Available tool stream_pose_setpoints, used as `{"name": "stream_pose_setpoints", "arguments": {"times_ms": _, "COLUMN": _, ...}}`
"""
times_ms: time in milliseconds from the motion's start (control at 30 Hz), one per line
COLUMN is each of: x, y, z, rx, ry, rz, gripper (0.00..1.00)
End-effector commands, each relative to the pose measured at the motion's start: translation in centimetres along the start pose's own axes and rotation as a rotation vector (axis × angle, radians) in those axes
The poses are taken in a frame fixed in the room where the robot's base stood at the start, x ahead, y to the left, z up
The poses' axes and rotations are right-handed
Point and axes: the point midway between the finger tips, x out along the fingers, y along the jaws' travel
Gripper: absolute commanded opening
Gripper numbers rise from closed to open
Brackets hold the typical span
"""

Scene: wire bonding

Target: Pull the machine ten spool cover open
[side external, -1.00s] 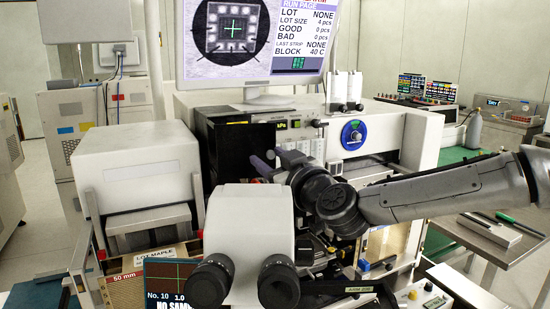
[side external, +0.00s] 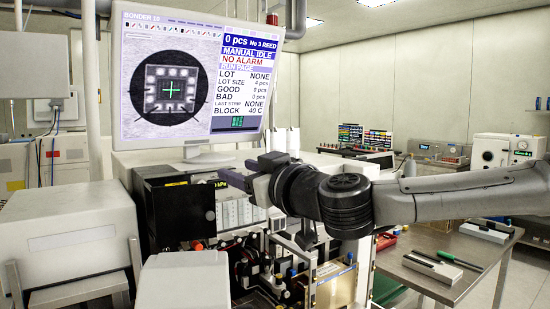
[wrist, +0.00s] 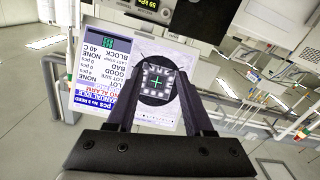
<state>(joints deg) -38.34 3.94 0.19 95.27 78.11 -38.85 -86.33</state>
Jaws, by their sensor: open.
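Machine ten is marked BONDER 10 on its monitor (side external: 180,80). A black box (side external: 178,212) with a kPa readout stands under the monitor; I cannot tell for certain which part is the spool cover. My gripper (side external: 240,172) is open and empty in front of the black box's right side, below the monitor, in the side view. In the wrist view my gripper (wrist: 155,62) has its fingers spread, with nothing between them. The monitor (wrist: 150,75) shows upside down behind them. A kPa readout (wrist: 153,6) shows at the top edge.
A white housing (side external: 65,235) stands at the left. Open machine works with black and metal parts (side external: 260,275) lie below my gripper. A steel table (side external: 440,265) with tools is at the right. The wrist view also shows a metal rail (wrist: 260,105) at the right.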

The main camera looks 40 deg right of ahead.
Motion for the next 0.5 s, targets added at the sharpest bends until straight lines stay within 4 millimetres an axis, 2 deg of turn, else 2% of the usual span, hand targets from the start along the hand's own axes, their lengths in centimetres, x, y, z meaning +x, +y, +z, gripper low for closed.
{"name": "stream_pose_setpoints", "arguments": {"times_ms": 33, "x": -1.1, "y": 0.5, "z": -0.6, "rx": 0.002, "ry": 0.003, "rz": -0.001, "gripper": 0.52}}
{"name": "stream_pose_setpoints", "arguments": {"times_ms": 200, "x": -3.8, "y": 1.9, "z": -1.5, "rx": 0.001, "ry": 0.002, "rz": 0.0, "gripper": 0.52}}
{"name": "stream_pose_setpoints", "arguments": {"times_ms": 500, "x": -5.8, "y": 3.0, "z": -2.2, "rx": -0.001, "ry": 0.0, "rz": 0.001, "gripper": 0.52}}
